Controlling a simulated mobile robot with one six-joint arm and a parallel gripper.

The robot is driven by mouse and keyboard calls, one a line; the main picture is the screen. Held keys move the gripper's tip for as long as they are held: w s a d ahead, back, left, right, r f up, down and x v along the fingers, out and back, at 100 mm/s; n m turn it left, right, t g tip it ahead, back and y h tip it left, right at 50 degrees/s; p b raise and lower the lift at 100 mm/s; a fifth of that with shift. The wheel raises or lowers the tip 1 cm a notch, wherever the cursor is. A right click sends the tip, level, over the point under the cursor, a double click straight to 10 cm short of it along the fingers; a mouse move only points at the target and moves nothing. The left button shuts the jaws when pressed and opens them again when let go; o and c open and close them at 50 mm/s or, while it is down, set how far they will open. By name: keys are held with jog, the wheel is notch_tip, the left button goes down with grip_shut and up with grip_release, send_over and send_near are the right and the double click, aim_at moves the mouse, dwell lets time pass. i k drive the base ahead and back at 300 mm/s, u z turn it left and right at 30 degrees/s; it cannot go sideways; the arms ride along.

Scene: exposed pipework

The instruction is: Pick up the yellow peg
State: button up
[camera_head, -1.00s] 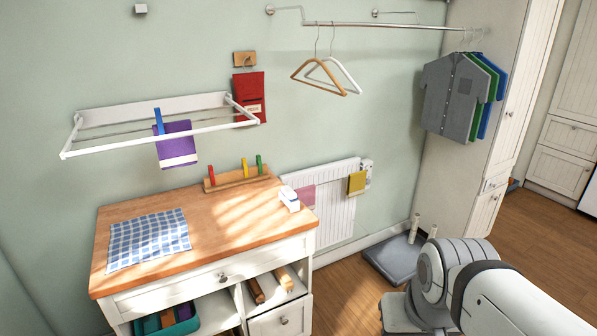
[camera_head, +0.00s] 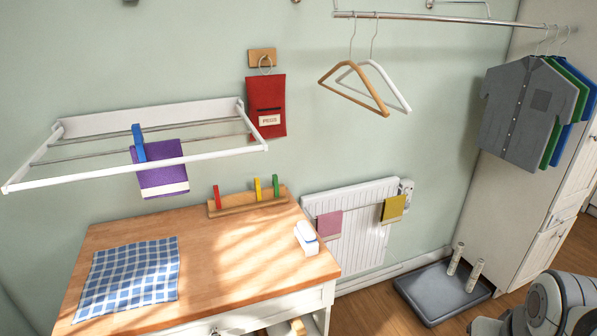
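The yellow peg (camera_head: 258,189) stands upright in a small wooden rack (camera_head: 232,206) at the back of the wooden worktop. A red peg (camera_head: 217,196) stands to its left and a green peg (camera_head: 276,185) close on its right in the same rack. My gripper is not in view. Only part of my white and grey arm shows at the lower right corner, well away from the rack.
A checked cloth (camera_head: 128,282) and a small white and blue item (camera_head: 306,238) lie on the worktop (camera_head: 215,262). A wall drying rack (camera_head: 225,152) with a purple cloth (camera_head: 160,172) juts out above left. A red bag (camera_head: 266,105) hangs above the pegs. A radiator (camera_head: 362,240) stands right.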

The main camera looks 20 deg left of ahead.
aim_at(256, 183)
jog(key=u, duration=0.15)
jog(key=i, duration=1.1)
jog(key=u, duration=1)
jog(key=i, duration=0.5)
jog(key=u, duration=0.3)
